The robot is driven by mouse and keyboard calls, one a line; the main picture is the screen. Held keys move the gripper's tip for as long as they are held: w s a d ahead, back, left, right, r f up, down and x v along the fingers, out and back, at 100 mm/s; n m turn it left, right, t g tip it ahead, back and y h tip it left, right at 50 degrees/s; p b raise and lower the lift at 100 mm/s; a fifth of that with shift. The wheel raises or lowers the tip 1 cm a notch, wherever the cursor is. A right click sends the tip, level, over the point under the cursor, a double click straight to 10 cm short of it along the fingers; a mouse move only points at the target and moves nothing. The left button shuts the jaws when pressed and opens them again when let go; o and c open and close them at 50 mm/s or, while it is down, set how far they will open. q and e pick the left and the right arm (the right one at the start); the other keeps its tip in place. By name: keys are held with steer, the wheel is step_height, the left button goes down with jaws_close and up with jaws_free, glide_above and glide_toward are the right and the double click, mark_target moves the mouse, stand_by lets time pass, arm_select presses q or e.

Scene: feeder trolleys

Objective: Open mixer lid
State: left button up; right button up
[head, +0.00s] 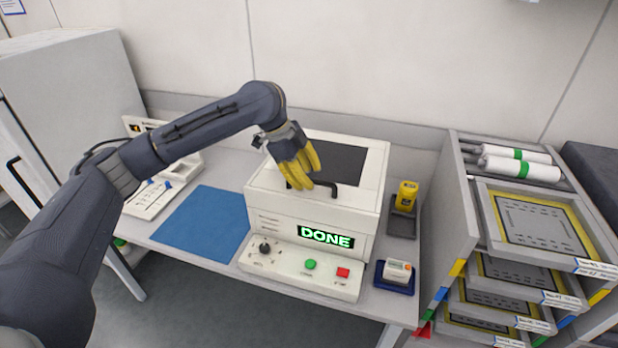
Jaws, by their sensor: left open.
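The mixer (262,208) is a white box on the bench, with a green "DONE" on its front display (326,237). Its lid (375,190) is down, with a dark panel on top and a black handle (334,187) at the front edge. My left gripper (300,184) has yellow fingers and is open. It points down at the left part of the handle, and the fingers hide that part. I cannot tell whether they touch the handle. My right gripper is not in view.
A blue mat (203,224) lies left of the mixer. A yellow jar (406,195) in a grey tray and a white jar (397,270) in a blue tray stand to its right. A rack (458,215) with framed trays and white rolls (520,168) is at the right.

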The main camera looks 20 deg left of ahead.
arm_select(q)
steer(key=shift+d+f, duration=0.2)
steer(key=shift+f, duration=0.2)
jaws_close()
stand_by(0.5)
